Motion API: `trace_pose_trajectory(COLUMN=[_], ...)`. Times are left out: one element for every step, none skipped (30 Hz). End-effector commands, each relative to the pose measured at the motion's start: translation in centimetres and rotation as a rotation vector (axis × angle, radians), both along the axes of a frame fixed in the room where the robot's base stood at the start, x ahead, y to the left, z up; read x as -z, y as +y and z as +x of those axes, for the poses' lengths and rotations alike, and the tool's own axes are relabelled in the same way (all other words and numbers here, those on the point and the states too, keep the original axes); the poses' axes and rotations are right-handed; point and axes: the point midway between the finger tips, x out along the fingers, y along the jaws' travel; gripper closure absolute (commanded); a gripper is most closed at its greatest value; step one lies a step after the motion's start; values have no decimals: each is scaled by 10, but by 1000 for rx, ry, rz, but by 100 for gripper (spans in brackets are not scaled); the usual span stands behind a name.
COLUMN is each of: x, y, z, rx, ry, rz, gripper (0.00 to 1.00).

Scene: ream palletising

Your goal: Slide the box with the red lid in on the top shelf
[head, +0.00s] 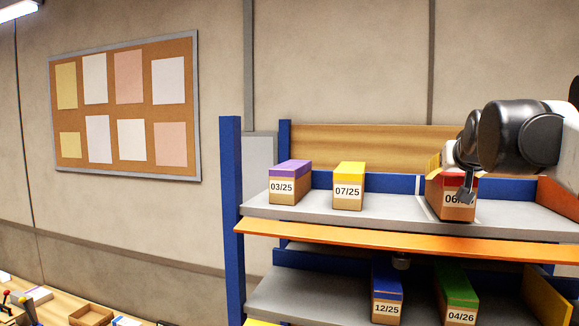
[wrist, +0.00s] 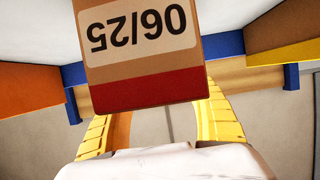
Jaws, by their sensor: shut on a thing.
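The box with the red lid (head: 438,203) is brown cardboard with a white 06/25 label, partly covered by my arm in the head view. It is at the right part of the top shelf (head: 390,209), between white lines on the shelf. I cannot tell whether its base touches the shelf. My gripper (head: 450,172) is shut on the box near its lid. In the wrist view the box (wrist: 140,62) appears upside down, with yellow fingers on both sides of its red lid.
A purple-lidded box (head: 284,190) and a yellow-lidded box (head: 348,193) stand left on the top shelf, with free room between them and the red-lidded box. A blue-lidded box (head: 386,306) and a green-lidded box (head: 459,307) stand below. An orange beam (head: 390,239) fronts the shelf.

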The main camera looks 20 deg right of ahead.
Motion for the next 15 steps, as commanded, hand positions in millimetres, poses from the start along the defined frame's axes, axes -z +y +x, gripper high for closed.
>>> trace_pose_trajectory(x=[0, 0, 0, 0, 0, 0, 0, 0, 0, 0, 0, 0, 0, 0, 0], y=[0, 0, 0, 0, 0, 0, 0, 0, 0, 0, 0, 0, 0, 0, 0], z=[0, 0, 0, 0, 0, 0, 0, 0, 0, 0, 0, 0, 0, 0, 0], rx=[0, 0, 0, 0, 0, 0, 0, 0, 0, 0, 0, 0, 0, 0, 0], ry=[-1, -1, -1, -1, -1, -1, -1, -1, -1, -1, -1, 0, 0, 0, 0], rz=[-1, -1, -1, -1, -1, -1, -1, -1, -1, -1, -1, 0, 0, 0, 0], gripper=[80, 80, 80, 80, 80, 80, 37, 28, 16, 15, 15, 15, 15, 15, 15])
